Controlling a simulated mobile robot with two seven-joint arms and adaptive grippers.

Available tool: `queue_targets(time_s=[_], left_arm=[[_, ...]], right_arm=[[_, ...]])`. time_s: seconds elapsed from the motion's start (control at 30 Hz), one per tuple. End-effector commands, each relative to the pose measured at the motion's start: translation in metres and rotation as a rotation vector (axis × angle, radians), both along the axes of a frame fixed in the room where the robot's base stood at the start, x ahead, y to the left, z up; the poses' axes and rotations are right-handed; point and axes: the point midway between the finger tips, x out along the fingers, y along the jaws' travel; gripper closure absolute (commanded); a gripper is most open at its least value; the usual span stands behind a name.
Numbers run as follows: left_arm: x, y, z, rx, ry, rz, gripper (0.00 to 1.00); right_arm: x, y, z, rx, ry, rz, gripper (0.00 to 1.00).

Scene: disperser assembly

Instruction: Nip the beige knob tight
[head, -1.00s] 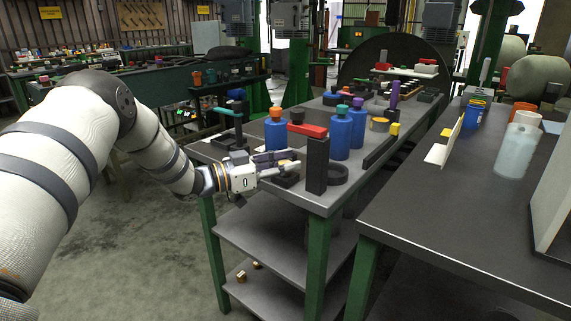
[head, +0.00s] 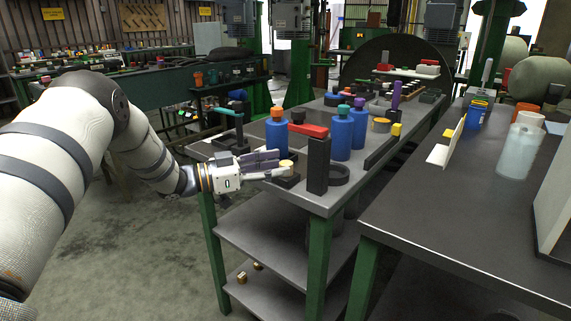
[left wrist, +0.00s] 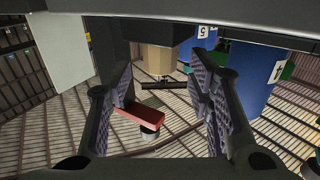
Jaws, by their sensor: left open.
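The beige knob (head: 287,165) stands on a dark block (head: 286,180) near the table's front left corner. It also shows in the left wrist view (left wrist: 158,60), as a faceted piece on a black part, between my fingers in the picture. My left gripper (head: 281,165) is open, with its purple-grey finger pads spread to either side of the knob. In the left wrist view the open jaws (left wrist: 165,95) show a gap on both sides of it. I cannot tell whether a finger touches it. My right gripper is in no view.
A black upright with a red bar (head: 308,130) and a dark ring (head: 337,175) stand close right of the knob. Blue bottles (head: 341,135) stand behind, one with an orange cap (head: 277,113). A second table (head: 470,220) at right has clear room in front.

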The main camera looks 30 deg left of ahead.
Motion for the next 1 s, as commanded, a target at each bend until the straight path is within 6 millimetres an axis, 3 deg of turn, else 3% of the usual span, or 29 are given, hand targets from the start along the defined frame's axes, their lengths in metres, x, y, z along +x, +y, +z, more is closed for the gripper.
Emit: queue_targets(time_s=[0.2, 0.4, 0.87, 0.97, 1.0], left_arm=[[-0.047, 0.035, 0.001, -0.001, -0.001, 0.004, 0.53], [-0.069, 0.05, 0.001, 0.0, -0.001, 0.001, 0.53], [-0.07, 0.05, -0.001, 0.0, 0.002, 0.003, 0.53], [-0.061, 0.031, -0.021, -0.018, 0.066, 0.063, 0.53], [-0.056, 0.017, -0.041, -0.028, 0.128, 0.115, 0.53]], right_arm=[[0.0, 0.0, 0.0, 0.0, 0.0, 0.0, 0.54], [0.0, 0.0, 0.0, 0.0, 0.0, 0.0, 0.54], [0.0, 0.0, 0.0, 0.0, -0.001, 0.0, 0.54], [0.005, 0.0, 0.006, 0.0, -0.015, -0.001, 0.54], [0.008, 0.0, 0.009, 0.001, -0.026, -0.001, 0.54]])
